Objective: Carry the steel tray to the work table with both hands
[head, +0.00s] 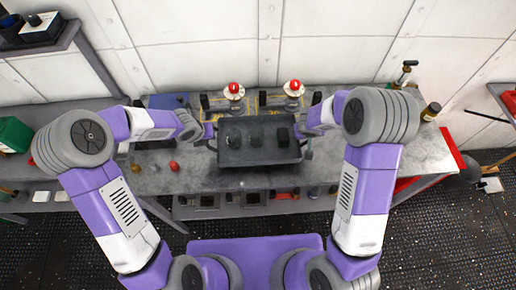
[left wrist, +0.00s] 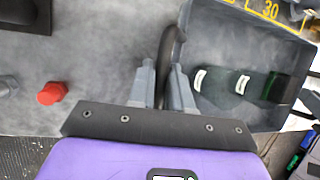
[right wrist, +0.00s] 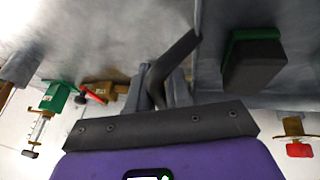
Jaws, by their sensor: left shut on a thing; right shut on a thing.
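The steel tray (head: 258,157) is a dark grey, shallow box in the middle of the head view, above the grey work table top (head: 420,152); whether it touches the top I cannot tell. It looks about level. Several dark blocks lie in it; the right wrist view shows one black and green block (right wrist: 253,62). My left gripper (head: 210,131) is shut on the tray's left handle, a dark curved bar (left wrist: 170,55). My right gripper (head: 306,130) is shut on the right handle (right wrist: 172,58).
Two red-topped fittings (head: 234,90) (head: 294,88) stand behind the tray by yellow markings. A red knob (head: 174,166) and small parts lie to the left on the table. A brass-and-black tool (head: 431,111) stands at the right end. A lower shelf holds several items.

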